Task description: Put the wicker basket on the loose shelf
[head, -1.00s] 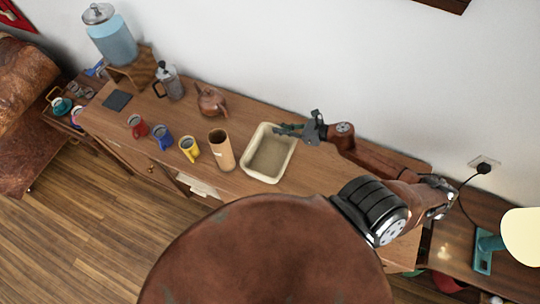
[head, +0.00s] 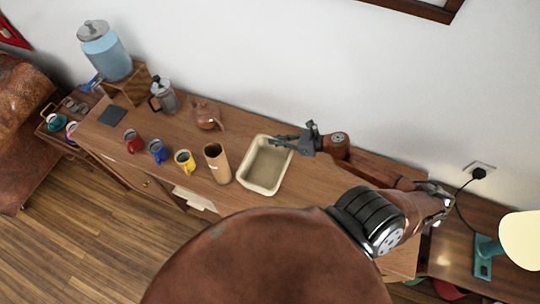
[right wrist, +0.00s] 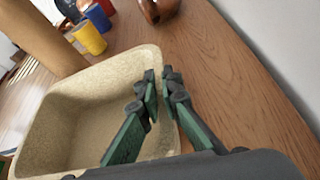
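The wicker basket (head: 262,187) looks like a cream, rectangular, open tub. It stands upright and empty on the wooden sideboard. My right gripper (head: 280,139) is at its back right corner in the head view. In the right wrist view, the gripper's fingertips (right wrist: 161,76) are close together on either side of the basket's rim (right wrist: 60,94), one inside and one outside, and look shut on it. My left gripper is not in view. I cannot make out which surface is the loose shelf.
A brown tube (head: 217,163) stands close left of the basket. Beyond it are yellow (head: 184,161), blue (head: 157,151) and red (head: 133,140) mugs, a teapot (head: 207,114) and a French press (head: 164,97). A lamp (head: 520,240) stands on a lower table at right.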

